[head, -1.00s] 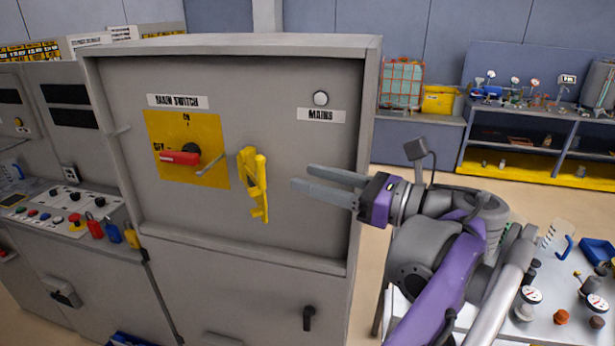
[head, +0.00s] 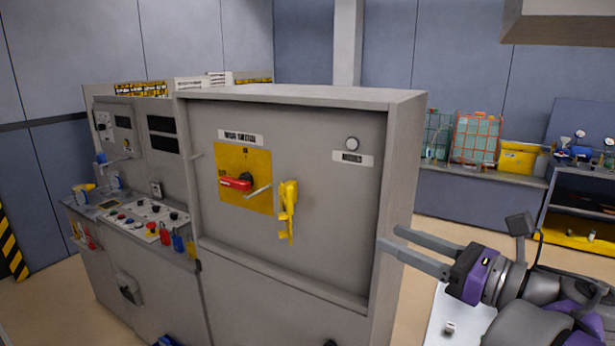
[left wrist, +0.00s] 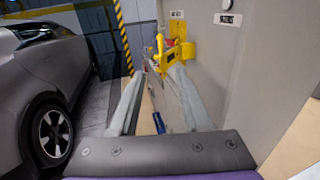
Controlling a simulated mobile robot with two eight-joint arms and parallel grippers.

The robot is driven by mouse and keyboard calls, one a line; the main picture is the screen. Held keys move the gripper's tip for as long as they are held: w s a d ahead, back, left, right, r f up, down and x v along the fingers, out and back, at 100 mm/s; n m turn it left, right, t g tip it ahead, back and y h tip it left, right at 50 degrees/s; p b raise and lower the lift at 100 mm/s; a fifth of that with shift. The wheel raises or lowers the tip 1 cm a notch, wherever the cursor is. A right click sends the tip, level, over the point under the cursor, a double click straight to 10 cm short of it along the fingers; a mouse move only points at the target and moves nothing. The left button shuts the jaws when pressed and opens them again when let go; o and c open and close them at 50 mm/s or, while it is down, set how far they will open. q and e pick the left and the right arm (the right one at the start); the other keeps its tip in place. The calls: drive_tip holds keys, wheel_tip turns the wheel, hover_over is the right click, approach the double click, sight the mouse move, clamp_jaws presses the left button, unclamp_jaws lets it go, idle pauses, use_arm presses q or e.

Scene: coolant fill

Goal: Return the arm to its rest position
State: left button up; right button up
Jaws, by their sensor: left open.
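My left gripper (head: 391,238) is open and empty, at the right in the head view. Its two grey fingers point left, with their tips overlapping the right edge of the grey switch cabinet (head: 330,120) in the picture. The gripper is apart from the yellow lockout piece (head: 288,210), which hangs on the cabinet front beside the red main switch handle (head: 236,183) on its yellow plate. In the left wrist view, the open fingers (left wrist: 158,75) frame a narrow gap, with the yellow piece (left wrist: 175,50) ahead. My right gripper is not in view.
A control desk (head: 145,215) with buttons and red and blue padlocks stands left of the cabinet. A shelf with caged tanks (head: 475,138) and a yellow bin (head: 518,157) is at the back right. A car (left wrist: 40,75) shows left in the wrist view.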

use_arm(q)
drive_tip(key=w+a+f+n+g+h, duration=0.1)
drive_tip(key=a+f+n+g+h, duration=0.3)
drive_tip(key=a+f, duration=0.7)
drive_tip(key=a+f+n+g+h, duration=0.1)
drive_tip(key=a+f+n+g, duration=0.3)
drive_tip(key=a+f, duration=0.6)
drive_tip(key=s+a+f+n+h, duration=0.4)
drive_tip(key=s+f+n, duration=0.3)
drive_tip(key=f+n, duration=0.2)
drive_tip(key=s+a+f+n+t+h, duration=0.1)
drive_tip(key=s+a+f+n+h, duration=0.2)
drive_tip(key=s+a+f+n, duration=0.3)
wheel_tip(320, 180, down, 4)
drive_tip(key=s+n, duration=0.1)
drive_tip(key=n, duration=0.3)
drive_tip(key=shift+s+a+h, duration=0.25)
drive_tip(key=shift+s+h, duration=0.15)
